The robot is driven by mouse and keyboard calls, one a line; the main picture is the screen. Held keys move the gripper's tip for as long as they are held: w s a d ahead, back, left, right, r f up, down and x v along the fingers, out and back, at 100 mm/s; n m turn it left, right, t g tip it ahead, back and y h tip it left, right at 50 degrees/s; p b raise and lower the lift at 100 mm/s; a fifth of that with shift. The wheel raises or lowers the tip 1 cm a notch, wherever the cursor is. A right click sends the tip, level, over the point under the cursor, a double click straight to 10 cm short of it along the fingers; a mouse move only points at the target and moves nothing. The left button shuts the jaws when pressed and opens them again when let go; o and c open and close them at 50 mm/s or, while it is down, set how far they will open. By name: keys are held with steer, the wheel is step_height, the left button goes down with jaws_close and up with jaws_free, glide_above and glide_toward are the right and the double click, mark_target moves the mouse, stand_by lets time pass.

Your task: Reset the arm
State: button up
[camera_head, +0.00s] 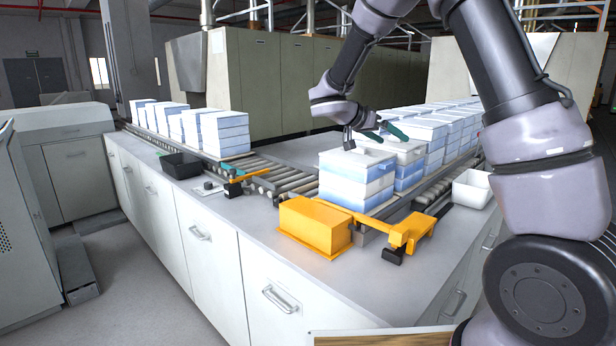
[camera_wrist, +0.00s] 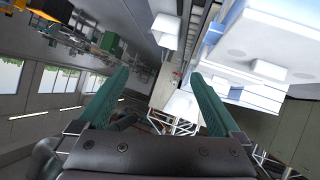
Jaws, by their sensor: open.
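My gripper (camera_head: 384,133) has green fingers and hangs at the end of my bent arm, close to the upper part of the white-and-blue box stacks (camera_head: 357,181). I cannot tell the exact gap between them. In the wrist view my gripper (camera_wrist: 160,76) has its two fingers spread wide apart, with nothing held between them. A white-and-blue box (camera_wrist: 262,55) shows tilted at the right of that view, beside the right finger.
A roller conveyor (camera_head: 290,180) runs between box stacks at left (camera_head: 224,134) and right. A yellow box-shaped unit (camera_head: 316,224) and yellow bracket (camera_head: 408,232) stand on the counter (camera_head: 225,215). A black bin (camera_head: 181,165) and white bin (camera_head: 471,188) sit beside the conveyor.

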steer(key=s+d+r+n+g+y, duration=0.1)
steer(key=s+d+r+g+y, duration=0.15)
steer(key=s, duration=0.55)
steer(key=s+d+r+n+g+y, duration=0.1)
steer(key=s+d+r+y, duration=0.25)
steer(key=s, duration=0.45)
steer(key=s+a+r+n+t+y, duration=0.1)
steer(key=s+a+r+t+y, duration=0.1)
steer(key=s, duration=0.5)
steer(key=s+a+r+n+t+y, duration=0.2)
steer(key=s+a+t+y, duration=0.1)
steer(key=s+y, duration=0.2)
steer(key=shift+s+r, duration=0.15)
steer(key=shift+s, duration=1)
